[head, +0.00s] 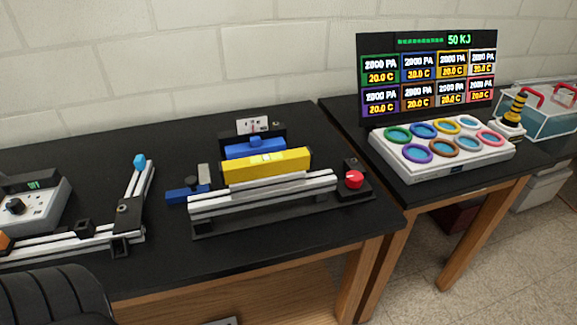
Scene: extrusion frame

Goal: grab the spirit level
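The spirit level is a yellow bar (235,172) with a pale yellow-green window at the middle of its top. It sits near the right part of the black table, just behind and above the silver extrusion bar (262,194). Its lower front is partly hidden by that bar, so I cannot tell exactly what it rests on. A blue block (240,151) stands close behind it. Neither of my grippers shows in the head view.
A red knob (355,180) on a black base stands right of the level. A blue clamp-like part (188,193) is to its left. An L-shaped extrusion frame (95,243) lies further left beside a grey box (36,214). The second table (425,193) holds a ring panel and display.

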